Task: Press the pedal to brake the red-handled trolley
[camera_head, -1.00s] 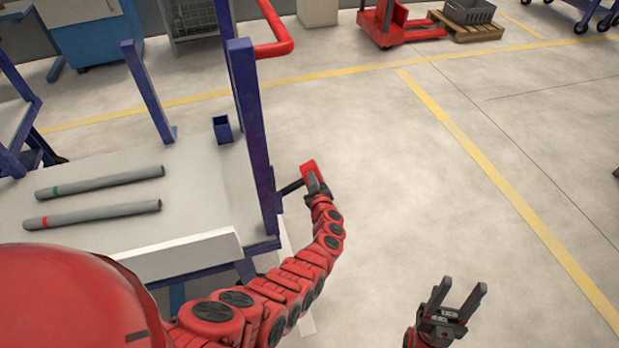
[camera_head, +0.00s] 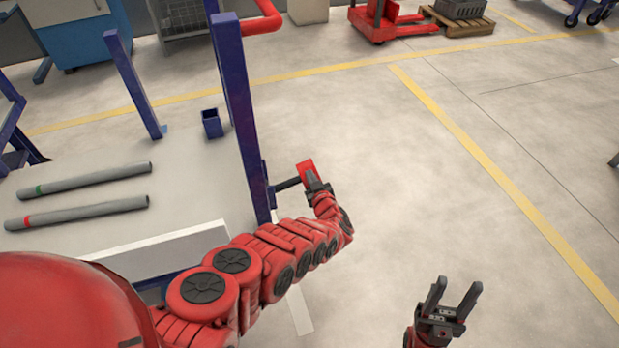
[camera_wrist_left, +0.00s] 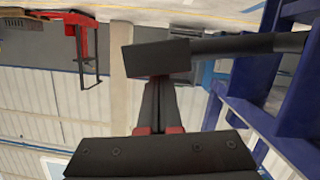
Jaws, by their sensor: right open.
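The trolley has a blue frame (camera_head: 238,110), a grey deck and a red handle (camera_head: 264,22) at the top. A red pedal (camera_head: 306,170) sticks out from its right side on a short dark bar. My left gripper (camera_head: 314,180) is at the pedal and overlaps it in the head view. In the left wrist view, the pedal shows as a dark block (camera_wrist_left: 155,58) just beyond my left fingertips (camera_wrist_left: 160,82); the fingers are together. I cannot tell whether they press on it. My right gripper (camera_head: 452,296) is open and empty above the floor at lower right.
Two grey pipes, one with a green band (camera_head: 85,180) and one with a red band (camera_head: 77,212), lie on the deck. A red pallet jack (camera_head: 385,25) and a wooden pallet (camera_head: 460,24) stand far back. The floor at right is clear.

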